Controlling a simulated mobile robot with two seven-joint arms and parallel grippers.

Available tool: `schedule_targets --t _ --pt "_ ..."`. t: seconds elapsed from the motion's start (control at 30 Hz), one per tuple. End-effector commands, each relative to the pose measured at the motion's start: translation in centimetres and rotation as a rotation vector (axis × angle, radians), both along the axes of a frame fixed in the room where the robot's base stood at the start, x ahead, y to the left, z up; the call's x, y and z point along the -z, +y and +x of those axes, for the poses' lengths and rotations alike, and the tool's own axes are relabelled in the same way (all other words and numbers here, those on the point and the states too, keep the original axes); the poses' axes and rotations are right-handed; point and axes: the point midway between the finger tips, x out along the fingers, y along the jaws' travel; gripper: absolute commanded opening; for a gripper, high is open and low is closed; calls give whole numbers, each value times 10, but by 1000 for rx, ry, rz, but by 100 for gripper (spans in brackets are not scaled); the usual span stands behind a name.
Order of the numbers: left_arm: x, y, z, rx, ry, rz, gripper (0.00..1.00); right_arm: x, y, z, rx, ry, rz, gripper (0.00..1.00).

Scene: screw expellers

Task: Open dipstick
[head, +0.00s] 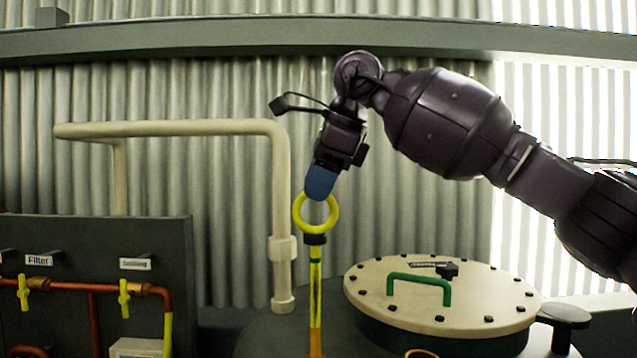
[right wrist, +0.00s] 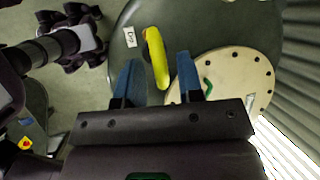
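The dipstick has a yellow ring handle (head: 333,215) above a dark collar, with a yellow shaft (head: 316,290) running upright down to the bottom edge of the head view. Its lower end is out of sight. My right gripper (head: 321,183) comes down from above, its blue fingers overlapping the top of the ring. In the right wrist view, the yellow ring (right wrist: 156,57) lies between the two blue fingers of my right gripper (right wrist: 158,75), with visible gaps beside it. The fingers are apart and do not appear to clamp it. My left gripper is not in view.
A pale round bolted lid (head: 440,298) with a green handle (head: 420,280) is right of the dipstick. A cream pipe (head: 282,190) rises close on its left. A dark panel (head: 90,255) with copper pipes and yellow valves stands farther left. A corrugated wall is behind.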

Motion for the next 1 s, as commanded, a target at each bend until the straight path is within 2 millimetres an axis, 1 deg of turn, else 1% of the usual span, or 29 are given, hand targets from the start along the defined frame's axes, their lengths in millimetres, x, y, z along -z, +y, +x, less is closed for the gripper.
schedule_targets --t 0.3,0.43,0.57,0.8,1.0 --pt "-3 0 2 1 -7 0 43 0 0 0 1 1 -1 40" --pt "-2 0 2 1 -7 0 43 -8 -3 -2 1 0 -1 40" --pt "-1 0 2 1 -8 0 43 -25 -11 -5 3 -1 0 40" --pt "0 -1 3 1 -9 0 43 -65 -28 -13 3 -1 1 40" --pt "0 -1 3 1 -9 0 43 -89 -37 -18 1 0 -1 40"
